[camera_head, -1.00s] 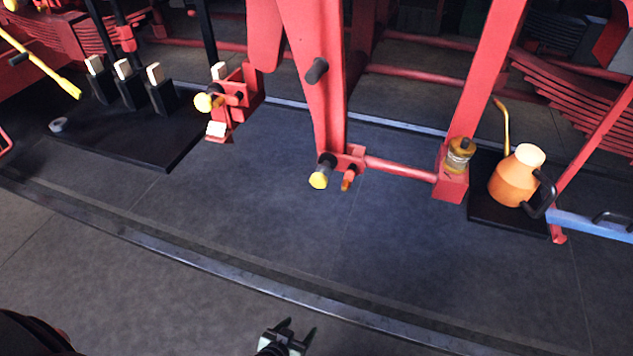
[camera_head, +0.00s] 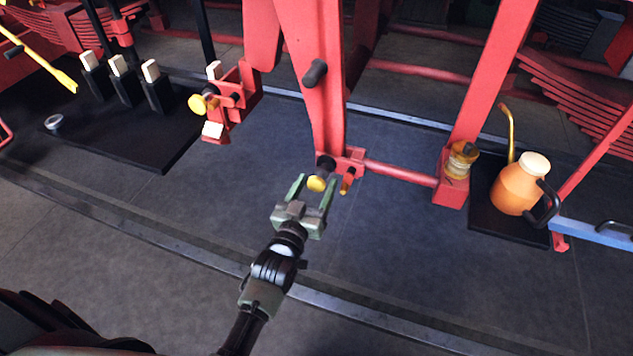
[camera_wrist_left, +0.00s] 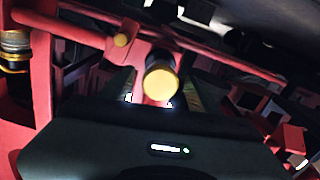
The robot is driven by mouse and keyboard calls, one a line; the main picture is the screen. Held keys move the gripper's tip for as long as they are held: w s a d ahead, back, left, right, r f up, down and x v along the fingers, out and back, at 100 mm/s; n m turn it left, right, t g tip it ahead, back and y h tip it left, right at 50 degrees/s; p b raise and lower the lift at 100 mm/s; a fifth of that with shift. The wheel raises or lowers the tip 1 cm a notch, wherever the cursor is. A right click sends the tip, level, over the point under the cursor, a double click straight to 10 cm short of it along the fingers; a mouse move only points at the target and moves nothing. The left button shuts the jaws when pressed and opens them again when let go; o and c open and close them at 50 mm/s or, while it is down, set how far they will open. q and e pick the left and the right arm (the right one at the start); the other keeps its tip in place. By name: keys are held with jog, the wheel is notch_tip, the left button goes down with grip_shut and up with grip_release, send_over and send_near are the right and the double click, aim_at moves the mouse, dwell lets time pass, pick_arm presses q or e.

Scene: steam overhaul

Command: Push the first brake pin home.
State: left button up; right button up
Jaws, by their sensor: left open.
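The brake pin with a yellow round head (camera_head: 317,184) sticks out of the lower end of a red brake lever (camera_head: 316,110), at the red clevis of a horizontal rod. My left gripper (camera_head: 313,191) is open, with its two fingers on either side of the yellow head. In the left wrist view the yellow head (camera_wrist_left: 160,83) lies between the open fingers; contact cannot be told. A second yellow-headed pin (camera_head: 197,105) sticks out of a red bracket further left. My right gripper is not in view.
An orange oil can (camera_head: 517,188) stands on a black mat at the right. A brass-coloured cup (camera_head: 461,160) sits on the red post beside it. A black board (camera_head: 130,150) with several upright blocks lies at the left. The floor in front is clear.

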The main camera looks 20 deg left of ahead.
aim_at(320, 175)
pick_arm(q)
jog(key=shift+w, duration=0.4)
grip_shut()
jog(key=shift+w, duration=1.2)
jog(key=shift+r, duration=0.1)
jog(key=shift+c, duration=0.2)
grip_release()
jog(key=shift+o, duration=0.2)
jog(key=shift+w, duration=0.1)
